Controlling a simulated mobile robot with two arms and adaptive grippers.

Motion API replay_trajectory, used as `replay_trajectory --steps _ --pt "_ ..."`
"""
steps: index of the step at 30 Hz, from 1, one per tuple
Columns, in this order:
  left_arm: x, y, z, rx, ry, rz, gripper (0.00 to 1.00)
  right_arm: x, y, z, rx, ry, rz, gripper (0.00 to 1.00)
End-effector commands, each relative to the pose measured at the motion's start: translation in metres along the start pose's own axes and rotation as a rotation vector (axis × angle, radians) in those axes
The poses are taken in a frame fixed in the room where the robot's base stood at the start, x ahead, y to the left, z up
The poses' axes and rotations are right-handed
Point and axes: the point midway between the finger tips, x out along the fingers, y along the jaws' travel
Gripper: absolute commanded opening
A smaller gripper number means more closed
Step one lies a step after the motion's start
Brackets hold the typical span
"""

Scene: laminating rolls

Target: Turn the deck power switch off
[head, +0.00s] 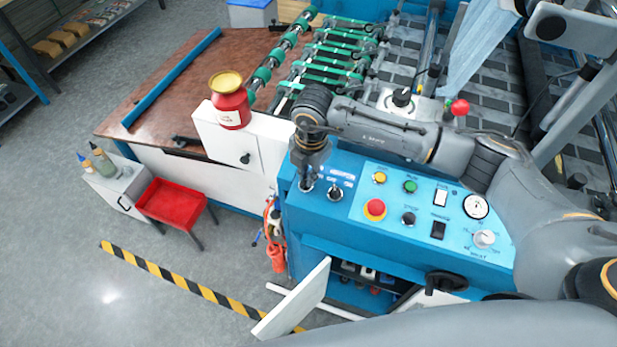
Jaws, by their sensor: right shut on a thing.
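The blue control panel (345,225) stands in the middle of the head view. Two small metal toggle switches sit at its left end; the right one (335,192) is free. My right gripper (308,178) points down at the left toggle (306,186) and is shut on it, hiding most of its lever. The labels there are too small to read, so I cannot tell which toggle is the deck power switch or its position. My left gripper is not in view.
A red pot (229,104) stands left of my gripper. A white cabinet door (293,302) hangs open below.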

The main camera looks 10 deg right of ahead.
Motion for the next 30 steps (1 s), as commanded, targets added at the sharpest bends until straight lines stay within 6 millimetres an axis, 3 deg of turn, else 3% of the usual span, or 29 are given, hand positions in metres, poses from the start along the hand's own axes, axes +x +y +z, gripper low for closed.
replay_trajectory --steps 1,15,30 --pt "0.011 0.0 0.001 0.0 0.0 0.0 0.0 0.007 0.0 -0.001 -0.04 0.0 -0.01 0.0" --pt "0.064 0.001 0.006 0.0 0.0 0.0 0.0 0.009 0.004 -0.003 -0.473 0.001 -0.095 0.0" --pt "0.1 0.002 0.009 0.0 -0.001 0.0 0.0 0.007 0.007 -0.005 -0.792 0.004 -0.159 0.0"
